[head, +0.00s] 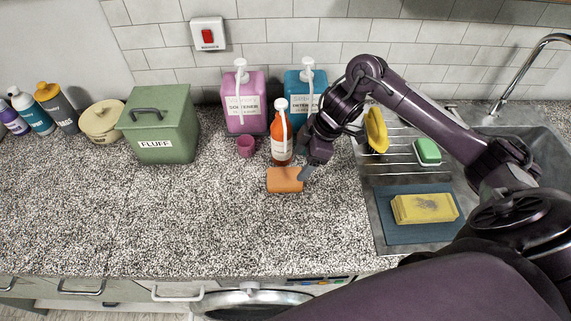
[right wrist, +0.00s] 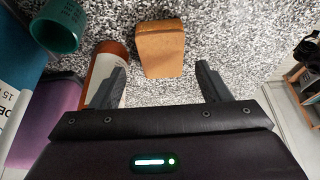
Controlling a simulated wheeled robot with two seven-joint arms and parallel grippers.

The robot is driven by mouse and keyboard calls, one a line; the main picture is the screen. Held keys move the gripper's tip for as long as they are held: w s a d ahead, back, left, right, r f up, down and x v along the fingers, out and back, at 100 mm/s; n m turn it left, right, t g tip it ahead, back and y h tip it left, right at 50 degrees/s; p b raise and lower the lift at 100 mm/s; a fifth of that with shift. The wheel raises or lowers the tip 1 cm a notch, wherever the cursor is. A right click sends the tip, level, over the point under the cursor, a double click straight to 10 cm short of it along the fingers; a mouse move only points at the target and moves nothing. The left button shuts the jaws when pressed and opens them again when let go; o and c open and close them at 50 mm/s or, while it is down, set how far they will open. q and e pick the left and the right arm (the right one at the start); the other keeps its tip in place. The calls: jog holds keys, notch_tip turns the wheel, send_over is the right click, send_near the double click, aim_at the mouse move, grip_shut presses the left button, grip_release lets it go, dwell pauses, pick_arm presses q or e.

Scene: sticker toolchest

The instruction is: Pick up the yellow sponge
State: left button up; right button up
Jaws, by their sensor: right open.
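A yellow sponge (head: 425,208) with a dark smudge on top lies flat on a blue mat beside the sink, at the right in the head view. My right gripper (head: 304,172) is away to its left, over the counter, pointing down at an orange sponge-like block (head: 285,180). In the right wrist view its jaws (right wrist: 160,82) are open, and the orange block (right wrist: 160,50) lies just beyond and between the fingertips. I cannot tell whether they touch it. A second yellow item (head: 376,130) stands upright in the wire rack, partly behind my arm. My left gripper is not in view.
An orange bottle (head: 281,140) stands close behind the block, with a pink dispenser (head: 243,101) and a blue dispenser (head: 303,88) farther back. A small pink cup (head: 246,146) and a green FLUFF box (head: 160,125) are to the left. The front counter is clear.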

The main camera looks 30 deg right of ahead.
aim_at(292, 176)
jog(key=shift+x, duration=0.9)
jog(key=shift+s+a+f, duration=0.1)
jog(key=shift+a+f, duration=0.2)
jog(key=shift+f, duration=0.25)
jog(key=shift+a+f, duration=0.3)
jog(key=shift+f, duration=0.2)
jog(key=x, duration=0.2)
jog(key=shift+w+d+f+p, duration=0.1)
jog(key=shift+w+f+p, duration=0.1)
jog(key=shift+f+p, duration=0.2)
jog(key=shift+w+f, duration=0.1)
jog(key=shift+f, duration=0.25)
jog(key=c, duration=0.7)
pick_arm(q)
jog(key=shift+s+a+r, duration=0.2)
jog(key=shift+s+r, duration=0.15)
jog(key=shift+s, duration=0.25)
pick_arm(e)
jog(key=shift+c, duration=0.5)
